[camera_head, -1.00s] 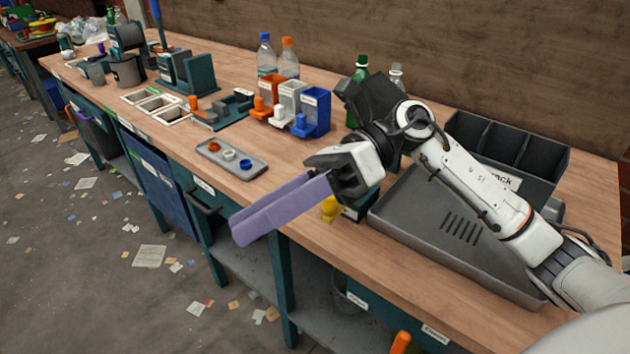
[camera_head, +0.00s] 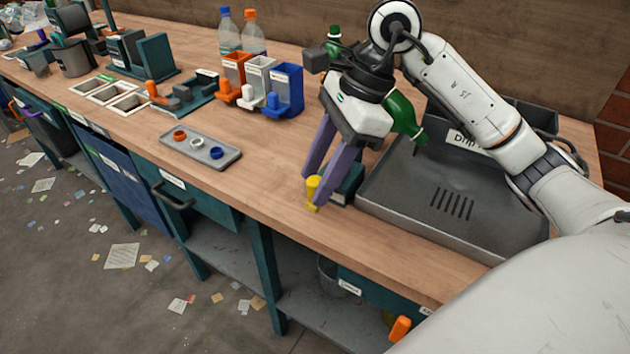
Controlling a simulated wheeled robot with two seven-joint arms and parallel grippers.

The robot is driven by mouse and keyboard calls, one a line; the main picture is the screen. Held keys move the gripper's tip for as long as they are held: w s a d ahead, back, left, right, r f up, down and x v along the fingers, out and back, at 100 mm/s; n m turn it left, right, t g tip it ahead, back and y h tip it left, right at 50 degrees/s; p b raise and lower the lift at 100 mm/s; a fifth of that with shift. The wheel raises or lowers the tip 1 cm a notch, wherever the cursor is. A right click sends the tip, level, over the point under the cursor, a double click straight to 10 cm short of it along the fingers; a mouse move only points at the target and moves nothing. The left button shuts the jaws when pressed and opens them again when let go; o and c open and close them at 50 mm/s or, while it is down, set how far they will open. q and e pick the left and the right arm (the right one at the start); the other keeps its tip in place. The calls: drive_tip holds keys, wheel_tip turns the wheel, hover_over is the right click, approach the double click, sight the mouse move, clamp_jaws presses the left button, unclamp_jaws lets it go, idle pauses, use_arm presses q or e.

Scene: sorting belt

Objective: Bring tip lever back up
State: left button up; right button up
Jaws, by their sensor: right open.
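A yellow lever (camera_head: 313,191) stands roughly upright at the left side of a small dark teal block (camera_head: 348,184), near the table's front edge. I take it to be the tip lever. My right gripper (camera_head: 317,188) points down at it with long purple fingers. The fingers are apart, with the lever's top close to their tips; I cannot tell whether they touch it. A green bottle (camera_head: 404,116) is tilted beside the gripper, its neck pointing down right over the grey drip tray (camera_head: 405,205). What holds the bottle is hidden behind my gripper. My left gripper is out of view.
Orange, white and blue bins (camera_head: 288,88) stand behind, left of the gripper. A small grey tray (camera_head: 218,160) holds coloured rings. Another green bottle (camera_head: 334,46) stands upright at the back. The wood between small tray and lever is clear.

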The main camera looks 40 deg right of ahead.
drive_tip(key=shift+x, duration=0.85)
clamp_jaws()
drive_tip(key=shift+w+a, duration=0.1)
drive_tip(key=shift+w, duration=0.05)
